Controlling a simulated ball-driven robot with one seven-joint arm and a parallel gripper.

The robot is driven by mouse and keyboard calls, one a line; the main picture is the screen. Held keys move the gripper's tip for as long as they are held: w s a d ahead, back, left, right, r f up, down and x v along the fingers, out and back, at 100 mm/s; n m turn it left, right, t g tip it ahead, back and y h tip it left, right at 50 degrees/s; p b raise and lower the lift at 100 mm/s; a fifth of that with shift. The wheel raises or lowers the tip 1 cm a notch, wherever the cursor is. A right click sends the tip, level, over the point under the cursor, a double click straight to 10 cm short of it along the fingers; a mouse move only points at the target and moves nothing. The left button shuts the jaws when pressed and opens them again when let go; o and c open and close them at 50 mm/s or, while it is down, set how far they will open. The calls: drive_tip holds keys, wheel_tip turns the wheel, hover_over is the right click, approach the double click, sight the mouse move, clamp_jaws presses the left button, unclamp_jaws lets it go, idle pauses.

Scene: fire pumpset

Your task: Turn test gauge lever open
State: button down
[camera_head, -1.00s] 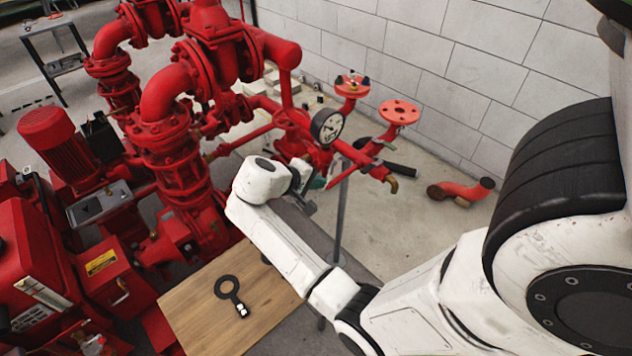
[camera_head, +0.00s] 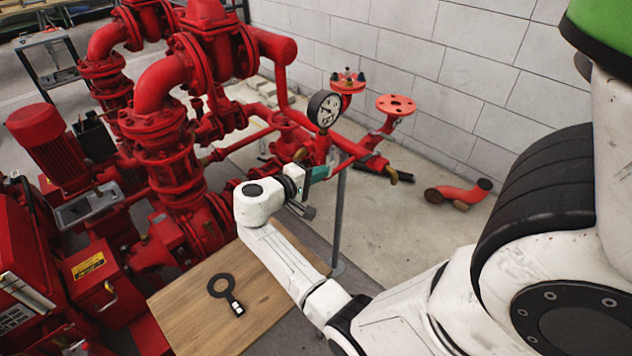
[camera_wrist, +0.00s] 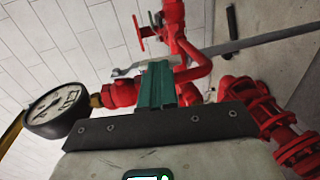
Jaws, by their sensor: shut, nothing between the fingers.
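The pressure gauge (camera_head: 325,109) has a white dial and black rim and sits on the red pipework. It also shows at the left of the wrist view (camera_wrist: 57,108), beside a brass fitting. A small red handle (camera_wrist: 139,34) stands up beyond my fingers in the wrist view; I cannot tell whether it is the test gauge lever. My gripper (camera_wrist: 156,84) has green fingers, shut and empty, in front of the red pipes. In the head view my gripper (camera_head: 320,172) is just below the gauge, close to the pipe. I cannot tell whether it touches anything.
A grey support post (camera_head: 340,220) stands right of my gripper. A wooden board (camera_head: 205,300) below carries a black ring-shaped tool (camera_head: 222,287). Red pumps and pipes (camera_head: 165,130) crowd the left. A loose red elbow (camera_head: 459,194) lies on open floor near the block wall.

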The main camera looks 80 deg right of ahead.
drive_tip(key=shift+s+d+f+b, duration=0.35)
drive_tip(key=shift+d+f+b, duration=0.1)
drive_tip(key=shift+d+f, duration=0.1)
idle(0.5)
drive_tip(key=shift+a+f, duration=0.1)
